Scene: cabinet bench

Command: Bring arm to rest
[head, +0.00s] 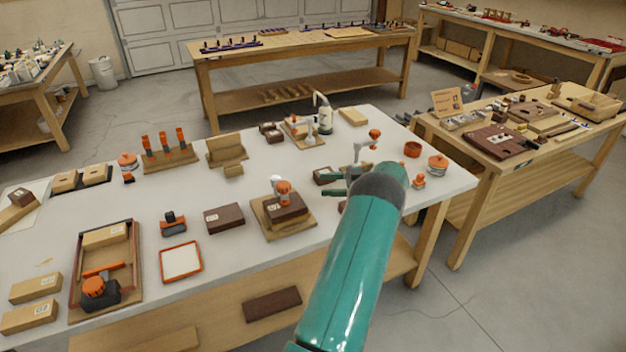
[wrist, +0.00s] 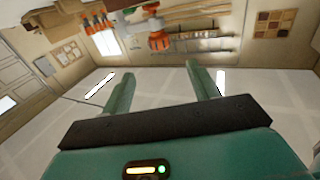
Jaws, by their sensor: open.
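My arm (head: 362,250) reaches from the bottom of the head view over the right part of the white-topped bench (head: 130,215). My gripper (head: 332,182) shows at its far end, with green fingers pointing left, partly hidden by my arm. In the wrist view my gripper (wrist: 162,82) has its two green fingers wide apart, with nothing between them. I cannot tell the exact height of the fingers above the bench.
A brown box on a wooden board (head: 285,210) lies left of my gripper. An orange-lidded jar (head: 437,165) and an orange cup (head: 412,149) stand to the right. A wooden table (head: 530,165) stands close on the right. Grey floor (head: 500,285) is clear at lower right.

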